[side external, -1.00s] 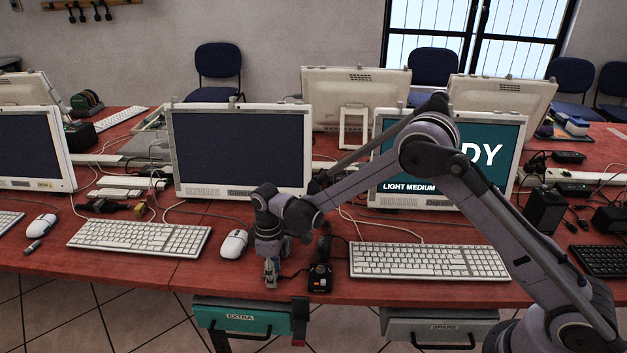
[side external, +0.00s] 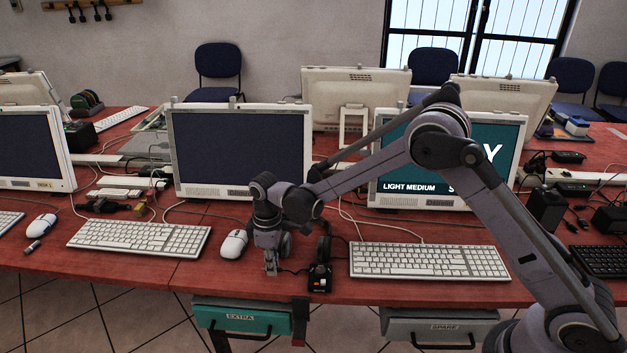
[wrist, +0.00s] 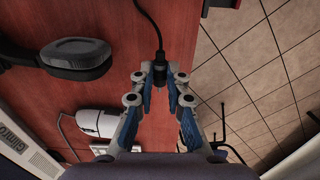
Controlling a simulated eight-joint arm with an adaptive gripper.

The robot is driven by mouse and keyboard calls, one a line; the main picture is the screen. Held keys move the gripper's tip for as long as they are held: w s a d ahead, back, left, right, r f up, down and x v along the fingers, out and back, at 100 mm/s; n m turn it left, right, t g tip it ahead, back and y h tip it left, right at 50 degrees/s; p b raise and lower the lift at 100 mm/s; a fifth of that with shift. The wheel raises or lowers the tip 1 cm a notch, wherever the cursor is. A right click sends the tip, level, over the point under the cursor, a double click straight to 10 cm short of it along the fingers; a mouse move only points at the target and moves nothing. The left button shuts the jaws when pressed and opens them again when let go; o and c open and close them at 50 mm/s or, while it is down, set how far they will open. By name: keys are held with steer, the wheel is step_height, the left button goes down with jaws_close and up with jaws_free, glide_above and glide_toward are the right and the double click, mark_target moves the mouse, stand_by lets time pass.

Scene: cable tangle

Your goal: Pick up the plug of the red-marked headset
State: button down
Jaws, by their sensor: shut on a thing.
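My gripper (side external: 271,270) is at the front part of the red desk, left of a small black box (side external: 319,281) with a white and reddish mark. In the wrist view, my gripper (wrist: 158,80) is shut on a black plug (wrist: 159,66), held between its fingertips. A black cable (wrist: 153,28) runs from the plug toward the top of that view. A dark headset (side external: 323,248) stands behind the box, and one ear pad (wrist: 75,56) shows in the wrist view. I cannot make out a red mark on the headset itself.
A white mouse (side external: 233,244) lies left of my gripper. White keyboards (side external: 138,237) (side external: 428,261) lie on both sides. A monitor (side external: 240,150) stands behind. The teal EXTRA drawer (side external: 240,318) hangs below the desk's front edge.

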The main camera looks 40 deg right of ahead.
steer(key=s+d+r, duration=0.3)
steer(key=d+r, duration=0.5)
steer(key=d, duration=0.3)
steer(key=shift+d+r, duration=0.15)
steer(key=shift+s, duration=0.2)
steer(key=s+d+m, duration=0.3)
steer(key=s+m, duration=0.5)
steer(key=s, duration=0.3)
steer(key=shift+r+m, duration=0.5)
steer(key=shift+r, duration=1.45)
step_height(320, 180, down, 4)
steer(key=f, duration=0.1)
steer(key=shift+w+a+r, duration=1.6)
steer(key=shift+w+r, duration=0.05)
steer(key=shift+w, duration=0.05)
steer(key=shift+w, duration=0.1)
